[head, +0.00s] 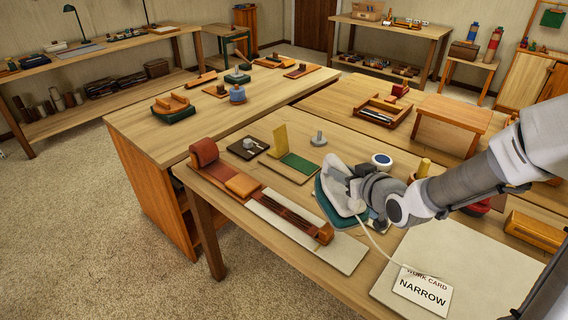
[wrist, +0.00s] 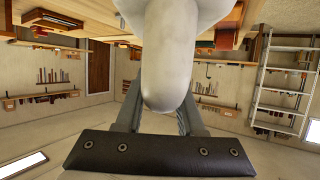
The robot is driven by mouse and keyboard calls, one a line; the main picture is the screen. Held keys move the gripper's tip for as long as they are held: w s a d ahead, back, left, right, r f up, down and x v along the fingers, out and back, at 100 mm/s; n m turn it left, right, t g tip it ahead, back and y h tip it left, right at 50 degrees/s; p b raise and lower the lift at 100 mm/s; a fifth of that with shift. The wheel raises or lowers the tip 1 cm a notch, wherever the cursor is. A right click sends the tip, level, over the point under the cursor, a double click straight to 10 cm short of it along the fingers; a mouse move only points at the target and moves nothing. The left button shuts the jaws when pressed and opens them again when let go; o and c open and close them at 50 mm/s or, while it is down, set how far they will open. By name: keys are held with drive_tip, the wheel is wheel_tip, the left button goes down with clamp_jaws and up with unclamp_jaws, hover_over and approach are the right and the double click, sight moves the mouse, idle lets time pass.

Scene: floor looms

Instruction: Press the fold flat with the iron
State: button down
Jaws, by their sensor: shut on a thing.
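The iron (head: 334,197), white with a teal edge, is held by my gripper (head: 358,188) at the right end of the wooden loom strip, tilted and seemingly above the table. In the wrist view a pale rounded part of the iron (wrist: 168,60) fills the space between my gripper's grey fingers (wrist: 160,118). A thin white cord hangs from it. A green flat piece (head: 299,164) with an upright yellow panel (head: 280,140) stands to the iron's upper left; I cannot tell whether this is the fold. My gripper hides what lies directly behind the iron.
A red-brown loom (head: 285,217) lies along the near table edge beside a pale board (head: 308,237). A small dark tray (head: 248,147) and a grey peg (head: 318,138) stand behind. A work card reading NARROW (head: 422,291) lies on a cream board (head: 470,270) at lower right.

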drive_tip(key=w+a, duration=0.1)
drive_tip(key=a, duration=0.1)
drive_tip(key=w+a+n+y, duration=0.1)
drive_tip(key=w+a+y+p, duration=0.1)
drive_tip(key=a, duration=0.1)
drive_tip(key=shift+w+a+f+n+g, duration=0.1)
drive_tip(key=shift+w+a+n+g, duration=0.15)
drive_tip(key=shift+a+n+g, duration=0.15)
drive_tip(key=w+a+f+n+g+y+p, duration=0.1)
drive_tip(key=w+a+f+n+g+y, duration=0.15)
drive_tip(key=a, duration=0.55)
wheel_tip(320, 180, down, 6)
drive_tip(key=b, duration=0.5)
drive_tip(key=shift+s+f+t, duration=0.15)
drive_tip(key=shift+s+t, duration=0.05)
drive_tip(key=shift+t, duration=0.15)
drive_tip(key=shift+f+b, duration=0.65)
drive_tip(key=shift+f, duration=0.2)
idle(3.0)
drive_tip(key=shift+r, duration=0.1)
wheel_tip(320, 180, up, 7)
drive_tip(key=p, duration=0.6)
